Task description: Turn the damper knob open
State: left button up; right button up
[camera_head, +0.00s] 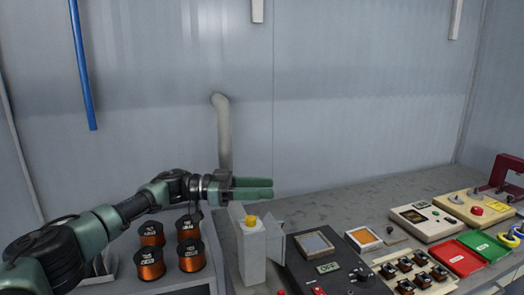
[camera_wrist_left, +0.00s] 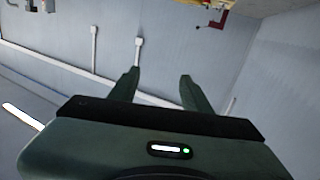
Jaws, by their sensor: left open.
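A small yellow knob (camera_head: 251,221) sits at the top of a pale upright box (camera_head: 252,258), in front of a grey duct pipe (camera_head: 223,130) on the wall. It appears to be the damper knob; its turn position is too small to read. My left gripper (camera_head: 272,188) is level, pointing right, above and slightly right of the knob, and apart from it. In the left wrist view the two fingers (camera_wrist_left: 158,78) are spread with nothing between them. The knob does not show clearly in that view. My right gripper is not in view.
Several copper wire spools (camera_head: 150,263) stand left of the box. To the right are a black panel reading OFF (camera_head: 328,267), a coil tray (camera_head: 415,270), a red tray (camera_head: 459,258), a green tray (camera_head: 487,245) and a beige control box (camera_head: 425,221).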

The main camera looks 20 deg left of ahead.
pick_arm(q)
notch_tip(320, 180, up, 11)
dwell(0.4)
